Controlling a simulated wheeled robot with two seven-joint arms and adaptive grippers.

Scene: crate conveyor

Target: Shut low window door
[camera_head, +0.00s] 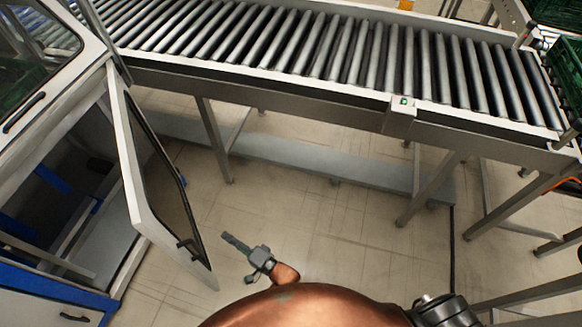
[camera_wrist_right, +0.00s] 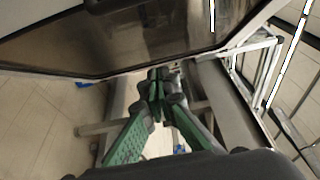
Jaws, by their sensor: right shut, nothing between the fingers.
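The low window door (camera_head: 133,160) has a pale frame and a dark pane. It stands swung open from the cabinet on the left in the head view, so the dark interior shows behind it. In the right wrist view the door (camera_wrist_right: 130,40) fills the upper part, its pane and lower edge beyond the fingers. My right gripper (camera_head: 228,238) is shut and empty, just right of the door's free end in the head view. In the right wrist view its green-padded fingers (camera_wrist_right: 157,82) meet near the door's lower edge; contact cannot be told. My left gripper is not in view.
A roller conveyor (camera_head: 300,98) on grey legs runs across the back, with a low grey beam (camera_head: 330,169) beneath. The white cabinet (camera_head: 72,97) has an upper window with a black handle (camera_head: 24,112). Green crates (camera_head: 565,70) stand far right. Floor between door and conveyor is clear.

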